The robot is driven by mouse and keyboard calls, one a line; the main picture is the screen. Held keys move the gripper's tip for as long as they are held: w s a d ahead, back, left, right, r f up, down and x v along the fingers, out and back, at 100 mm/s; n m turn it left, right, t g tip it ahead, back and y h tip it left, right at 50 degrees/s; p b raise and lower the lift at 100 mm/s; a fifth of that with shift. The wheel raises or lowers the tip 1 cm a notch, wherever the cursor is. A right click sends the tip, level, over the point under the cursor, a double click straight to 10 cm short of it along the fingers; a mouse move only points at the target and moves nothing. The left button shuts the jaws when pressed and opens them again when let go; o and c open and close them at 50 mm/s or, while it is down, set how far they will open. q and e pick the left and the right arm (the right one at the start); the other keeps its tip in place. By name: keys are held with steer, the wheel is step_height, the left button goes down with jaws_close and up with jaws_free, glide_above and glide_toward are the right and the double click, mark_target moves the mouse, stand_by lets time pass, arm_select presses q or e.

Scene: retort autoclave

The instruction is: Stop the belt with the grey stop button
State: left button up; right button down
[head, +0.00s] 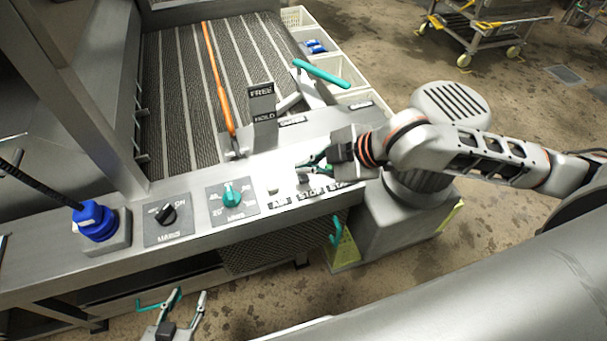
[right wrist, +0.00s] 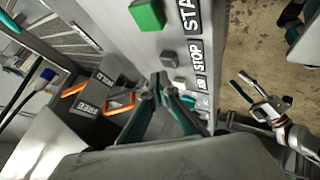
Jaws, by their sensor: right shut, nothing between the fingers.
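The grey stop button (right wrist: 168,58) shows in the right wrist view beside its STOP label (right wrist: 195,54). In the head view the button (head: 303,178) sits on the front panel, partly covered by my right gripper. My right gripper (head: 312,164) is shut and empty, coming from the right over the panel. In the right wrist view its fingertips (right wrist: 162,80) are close to the stop button, toward the AIR side; whether they touch it I cannot tell. My left gripper (head: 187,296) is open and empty, low in front of the panel.
A green start button (right wrist: 148,15) and a pale air button (head: 273,188) flank the stop button. A FREE/HOLD lever plate (head: 262,103) stands behind, near the belt (head: 175,80).

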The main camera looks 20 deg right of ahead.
mark_target(306, 178)
steer(key=shift+f, duration=0.3)
stand_by(0.6)
steer(key=shift+f, duration=0.65)
stand_by(0.8)
steer(key=shift+p, duration=0.3)
steer(key=shift+r+p, duration=0.95)
steer(key=shift+p, duration=0.4)
step_height(306, 178, up, 3)
steer(key=p, duration=0.3)
steer(key=shift+f, duration=0.2)
steer(key=shift+r+p, duration=0.9)
steer(key=shift+r, duration=0.35)
